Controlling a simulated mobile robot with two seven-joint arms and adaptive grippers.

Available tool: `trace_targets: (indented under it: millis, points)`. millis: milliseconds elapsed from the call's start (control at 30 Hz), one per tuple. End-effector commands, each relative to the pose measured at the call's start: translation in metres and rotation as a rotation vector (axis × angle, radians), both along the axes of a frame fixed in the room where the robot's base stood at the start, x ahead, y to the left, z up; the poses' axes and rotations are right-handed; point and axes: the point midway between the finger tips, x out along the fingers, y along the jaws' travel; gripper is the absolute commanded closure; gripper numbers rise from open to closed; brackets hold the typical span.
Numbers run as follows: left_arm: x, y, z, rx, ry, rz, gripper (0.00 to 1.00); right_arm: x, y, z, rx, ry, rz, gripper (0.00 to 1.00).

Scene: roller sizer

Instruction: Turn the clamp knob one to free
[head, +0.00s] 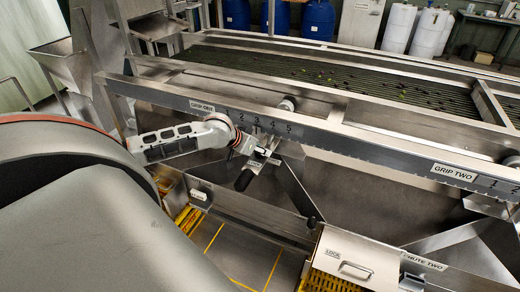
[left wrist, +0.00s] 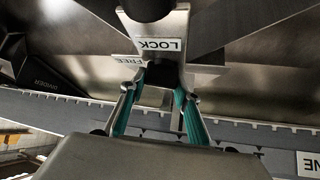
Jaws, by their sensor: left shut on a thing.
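My left gripper (head: 250,148) reaches in from the left to the clamp below the GRIP ONE rail. In the left wrist view, its two teal-padded fingers (left wrist: 159,88) are shut on the dark clamp knob one (left wrist: 157,72), one on each side. The fingers hide much of the knob, and its turn angle cannot be read. The clamp's metal plate (left wrist: 180,22) carries a LOCK label (left wrist: 160,44) and, beside it, a FREE label (left wrist: 130,61). In the head view, a black cylindrical end (head: 243,180) shows at the plate's lower end. My right gripper is in neither view.
The numbered GRIP ONE rail (head: 330,138) runs just behind the clamp, with the roller bed (head: 340,75) beyond. GRIP TWO (head: 455,172) is labelled farther right. A metal cover marked LOCK (head: 352,255) and a CHUTE TWO plate (head: 425,262) stand below right.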

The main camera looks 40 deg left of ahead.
Motion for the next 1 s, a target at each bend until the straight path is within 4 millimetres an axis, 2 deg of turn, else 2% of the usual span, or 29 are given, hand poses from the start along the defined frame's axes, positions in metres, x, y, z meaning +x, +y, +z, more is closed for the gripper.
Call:
trace_targets:
  millis: [500,1000]
  points:
    - [-0.0012,-0.0017,-0.0030,-0.005,0.006,0.280,0.90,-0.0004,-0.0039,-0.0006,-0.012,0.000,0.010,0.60]
    - [-0.0018,-0.0011,-0.0040,-0.005,0.009,0.319,0.90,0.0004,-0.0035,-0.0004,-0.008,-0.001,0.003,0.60]
